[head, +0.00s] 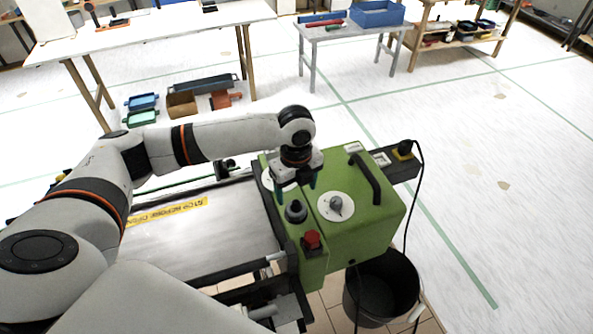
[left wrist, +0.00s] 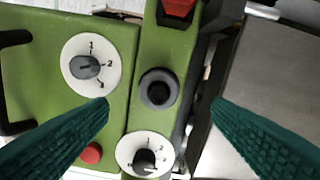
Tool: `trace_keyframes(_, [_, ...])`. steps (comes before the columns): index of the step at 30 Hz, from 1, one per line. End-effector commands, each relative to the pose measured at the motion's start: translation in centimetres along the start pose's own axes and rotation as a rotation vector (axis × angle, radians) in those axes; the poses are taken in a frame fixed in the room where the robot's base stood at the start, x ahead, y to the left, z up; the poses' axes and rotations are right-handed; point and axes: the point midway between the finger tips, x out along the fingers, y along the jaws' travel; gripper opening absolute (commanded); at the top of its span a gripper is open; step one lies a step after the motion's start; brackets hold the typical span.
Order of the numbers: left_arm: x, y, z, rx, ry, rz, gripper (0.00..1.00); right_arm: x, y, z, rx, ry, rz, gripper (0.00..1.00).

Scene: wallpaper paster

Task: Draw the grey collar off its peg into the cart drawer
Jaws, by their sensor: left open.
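The grey collar (head: 296,211) is a dark ring seated around a peg on top of the green machine. It also shows in the left wrist view (left wrist: 158,89), as a dark ring around a round centre. My left gripper (head: 294,188) points down just above the collar, its two teal fingers apart and empty. In the left wrist view the fingertips (left wrist: 160,103) stand to either side of the collar, apart from it. I cannot make out the cart drawer with certainty. My right gripper is not in view.
The green machine carries a dial (head: 336,205), a red button (head: 312,240) and a black handle (head: 366,178) near the collar. A metal plate (head: 200,235) lies to the left. A black bucket (head: 382,290) stands in front. Open floor lies to the right.

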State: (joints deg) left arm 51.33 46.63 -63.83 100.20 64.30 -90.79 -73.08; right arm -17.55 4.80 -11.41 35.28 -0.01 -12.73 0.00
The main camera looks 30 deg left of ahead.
Motion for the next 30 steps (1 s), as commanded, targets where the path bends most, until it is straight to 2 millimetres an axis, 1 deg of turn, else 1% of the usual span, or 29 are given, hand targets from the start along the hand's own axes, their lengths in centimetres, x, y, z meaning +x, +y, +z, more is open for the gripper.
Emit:
trace_keyframes(1, [0.9, -0.1, 0.1, -0.001, -0.002, -0.005, 0.74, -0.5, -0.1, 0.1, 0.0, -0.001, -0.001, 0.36])
trace_keyframes(6, [4.0, -0.1, 0.0, -0.001, -0.001, -0.004, 0.74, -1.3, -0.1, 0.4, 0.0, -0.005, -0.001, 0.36])
trace_keyframes(12, [6.5, 0.0, 0.0, 0.0, 0.0, -0.002, 0.74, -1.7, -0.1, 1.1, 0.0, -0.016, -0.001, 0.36])
trace_keyframes(17, [7.4, 0.0, 0.0, 0.001, 0.0, -0.001, 0.74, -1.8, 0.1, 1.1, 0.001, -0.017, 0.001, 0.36])
trace_keyframes(24, [7.5, 0.0, 0.0, 0.001, 0.0, 0.0, 0.74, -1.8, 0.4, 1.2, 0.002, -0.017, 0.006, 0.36])
trace_keyframes(25, [7.5, 0.0, 0.0, 0.001, 0.0, 0.0, 0.72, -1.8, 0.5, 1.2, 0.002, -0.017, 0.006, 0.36])
trace_keyframes(26, [7.5, 0.0, 0.0, 0.001, 0.0, 0.0, 0.67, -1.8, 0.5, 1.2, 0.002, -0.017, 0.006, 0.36])
trace_keyframes(30, [7.4, 0.0, 0.0, 0.001, 0.0, 0.0, 0.44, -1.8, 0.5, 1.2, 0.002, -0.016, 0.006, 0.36])
